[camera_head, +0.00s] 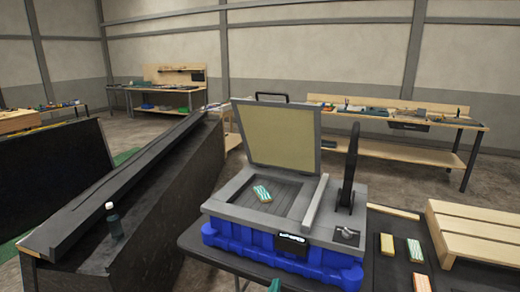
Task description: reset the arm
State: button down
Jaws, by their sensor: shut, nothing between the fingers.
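A console with a grey top (228,209) and a blue base (225,240) stands on a dark table. Its lid (274,136) is up, with a pale inner face and a black handle on its upper edge. A green and white striped piece (262,193) lies in the recessed bed. A black upright lever-like arm (349,170) rises from the right side of the console, behind a small knob (346,235). A small display (291,243) is on the front. My gripper is not in view.
Striped blocks (415,250) and plain blocks lie on a dark surface at right, beside a slatted wooden crate (475,235). A dark sloped bench (150,200) with a dark bottle (114,222) stands at left. A small teal part (274,286) shows at the bottom edge; I cannot tell what it is.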

jog(key=s+a+f+y, duration=0.1)
jog(key=s+f, duration=0.3)
jog(key=s, duration=0.5)
jog(key=s+a+f+n+y, duration=0.1)
jog(key=s+f, duration=0.3)
jog(key=s, duration=0.5)
jog(key=s+a+f+y, duration=0.1)
jog(key=s+f, duration=0.3)
jog(key=s, duration=0.5)
jog(key=s+a+r+m, duration=0.1)
jog(key=s+r, duration=0.3)
jog(key=s, duration=0.7)
jog(key=s+a+r+m+y, duration=0.1)
jog(key=s+r, duration=0.3)
jog(key=s, duration=0.8)
jog(key=shift+s+m+t, duration=0.2)
jog(key=shift+m+t, duration=0.1)
jog(key=shift+t, duration=0.1)
